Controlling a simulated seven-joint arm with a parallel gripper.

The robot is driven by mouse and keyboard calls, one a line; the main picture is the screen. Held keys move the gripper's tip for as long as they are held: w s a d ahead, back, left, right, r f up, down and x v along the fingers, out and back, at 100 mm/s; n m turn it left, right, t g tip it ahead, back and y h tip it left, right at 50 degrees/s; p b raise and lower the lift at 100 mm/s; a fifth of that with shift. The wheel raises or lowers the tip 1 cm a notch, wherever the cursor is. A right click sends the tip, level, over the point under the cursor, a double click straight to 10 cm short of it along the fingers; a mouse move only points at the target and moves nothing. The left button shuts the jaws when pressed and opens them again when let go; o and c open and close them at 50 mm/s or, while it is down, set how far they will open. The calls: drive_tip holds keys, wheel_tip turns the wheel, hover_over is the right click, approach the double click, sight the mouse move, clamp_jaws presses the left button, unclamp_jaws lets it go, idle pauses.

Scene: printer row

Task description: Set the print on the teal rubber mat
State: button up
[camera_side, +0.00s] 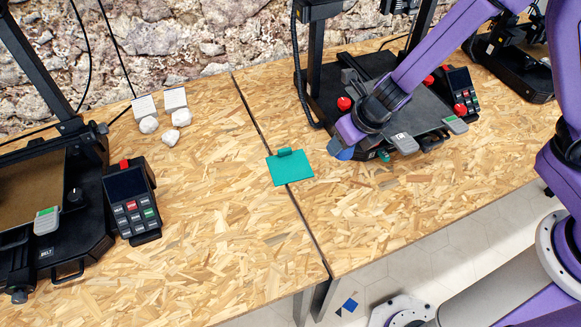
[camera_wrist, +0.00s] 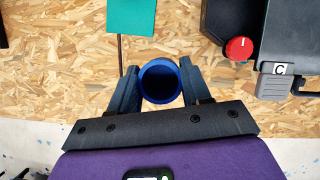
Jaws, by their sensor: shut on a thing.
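The print is a blue, round, hollow piece (camera_wrist: 160,66), seen from above with a dark inside in the wrist view. My gripper (camera_wrist: 160,84) is shut on it, one dark finger on each side. In the side view the print (camera_side: 341,154) shows as a small blue patch below my purple wrist, right of the mat. The teal rubber mat (camera_side: 292,172) lies flat across the seam between two boards, with a teal raised tab at its back edge. In the wrist view the mat (camera_wrist: 131,15) is at the top, ahead of the print and apart from it.
A black printer (camera_side: 330,100) with red knobs stands behind and right of my gripper; a red knob (camera_wrist: 239,48) shows at right in the wrist view. Another printer with a keypad (camera_side: 131,205) is at left. White stones (camera_side: 170,137) and cards lie at the back. The board around the mat is clear.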

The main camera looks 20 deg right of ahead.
drive_tip(key=shift+s+a+f+n, duration=0.25)
drive_tip(key=shift+a, duration=0.2)
drive_tip(key=shift+s+a+f+n, duration=0.2)
drive_tip(key=shift+a+n, duration=0.05)
drive_tip(key=shift+a, duration=0.15)
drive_tip(key=w+a+f, duration=0.4)
drive_tip(key=w+a, duration=0.1)
drive_tip(key=w, duration=0.2)
approach(281, 166)
drive_tip(key=shift+w+d+f, duration=0.1)
drive_tip(key=shift+w+f, duration=0.55)
drive_tip(key=shift+w, duration=0.2)
drive_tip(key=shift+w+f, duration=0.1)
drive_tip(key=shift+f, duration=0.15)
drive_tip(key=shift+w+f, duration=0.15)
drive_tip(key=shift+f, duration=1.5)
drive_tip(key=shift+f, duration=0.15)
drive_tip(key=o, duration=1)
